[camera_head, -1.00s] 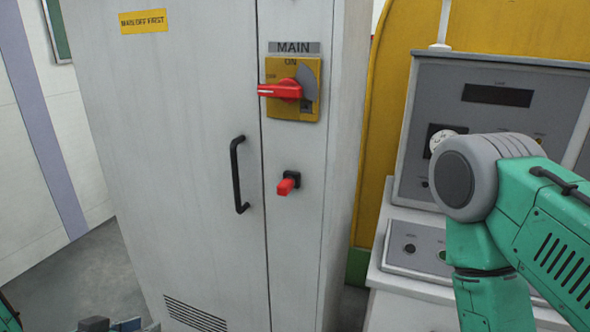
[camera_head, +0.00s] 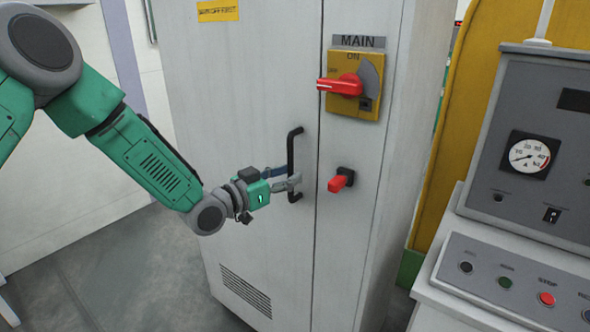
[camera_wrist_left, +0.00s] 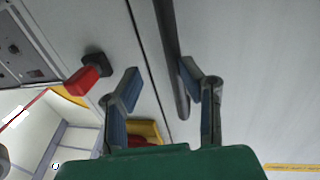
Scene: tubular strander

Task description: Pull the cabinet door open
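The grey cabinet door (camera_head: 240,130) stands shut, its right edge flush at the seam. Its black bar handle (camera_head: 294,150) is upright near that seam. My left gripper (camera_head: 288,181) is at the handle's lower half, level with the red knob. In the left wrist view the gripper (camera_wrist_left: 158,85) is open, its two blue-padded fingers apart. The handle (camera_wrist_left: 170,45) runs between them, close to the right finger; I cannot tell whether they touch. My right gripper is out of view.
A red rotary switch (camera_head: 341,85) on a yellow plate and a red knob (camera_head: 338,183) sit right of the seam. A grey control console (camera_head: 525,160) stands at right. The floor (camera_head: 140,270) left of the cabinet is clear.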

